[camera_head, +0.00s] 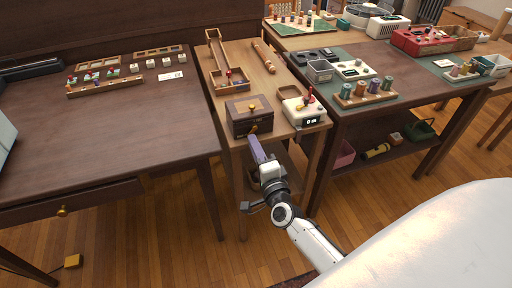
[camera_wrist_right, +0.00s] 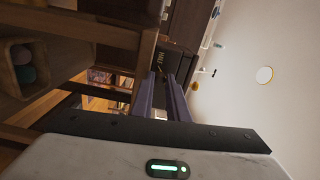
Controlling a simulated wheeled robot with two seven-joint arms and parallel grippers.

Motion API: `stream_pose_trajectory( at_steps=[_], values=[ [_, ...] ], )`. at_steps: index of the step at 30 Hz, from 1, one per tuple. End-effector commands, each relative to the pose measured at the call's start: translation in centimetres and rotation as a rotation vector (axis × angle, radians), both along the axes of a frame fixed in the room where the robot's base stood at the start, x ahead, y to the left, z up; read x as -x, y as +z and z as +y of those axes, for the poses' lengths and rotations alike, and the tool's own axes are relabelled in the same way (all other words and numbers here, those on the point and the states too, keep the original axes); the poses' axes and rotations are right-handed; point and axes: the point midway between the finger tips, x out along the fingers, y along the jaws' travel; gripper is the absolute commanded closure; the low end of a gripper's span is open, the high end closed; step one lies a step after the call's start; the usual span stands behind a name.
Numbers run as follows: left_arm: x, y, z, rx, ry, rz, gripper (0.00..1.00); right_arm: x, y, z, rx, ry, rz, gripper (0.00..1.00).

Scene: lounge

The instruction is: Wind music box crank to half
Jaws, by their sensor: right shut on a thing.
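The music box (camera_head: 241,118) is a dark brown wooden box with a small gold plate on its lid. It stands at the front end of the narrow wooden table. Its gold crank (camera_head: 253,129) sticks out from the front face. My right gripper (camera_head: 254,138) reaches up to it from below and in front, its purple fingers shut on the crank. In the right wrist view the fingers (camera_wrist_right: 167,76) run toward the dark box (camera_wrist_right: 177,60); the crank's angle is too small to tell. My left gripper is not in view.
A white device with a small display (camera_head: 303,112) stands close to the right of the box. A wooden ramp toy (camera_head: 217,52) lies behind it. A dark desk (camera_head: 130,130) is at left, and a table with a green mat (camera_head: 372,58) at right.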

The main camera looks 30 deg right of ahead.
Motion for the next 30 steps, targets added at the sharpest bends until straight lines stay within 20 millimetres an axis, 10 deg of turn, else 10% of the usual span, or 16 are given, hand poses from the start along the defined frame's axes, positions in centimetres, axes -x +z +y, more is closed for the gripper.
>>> stream_pose_trajectory(
  at_steps=[20, 21, 23, 30],
  values=[
    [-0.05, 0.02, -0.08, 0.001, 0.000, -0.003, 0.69, 0.01, 0.03, 0.17, -0.054, 0.001, -0.011, 1.00],
    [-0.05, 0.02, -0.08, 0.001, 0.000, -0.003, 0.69, 0.01, 0.03, 0.17, -0.054, 0.001, -0.011, 0.79],
    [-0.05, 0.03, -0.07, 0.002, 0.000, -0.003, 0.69, 0.01, 0.03, 0.16, -0.053, 0.001, -0.011, 0.69],
    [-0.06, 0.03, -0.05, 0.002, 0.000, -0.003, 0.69, -0.01, 0.07, 0.14, -0.053, 0.001, -0.012, 0.67]
  ],
)
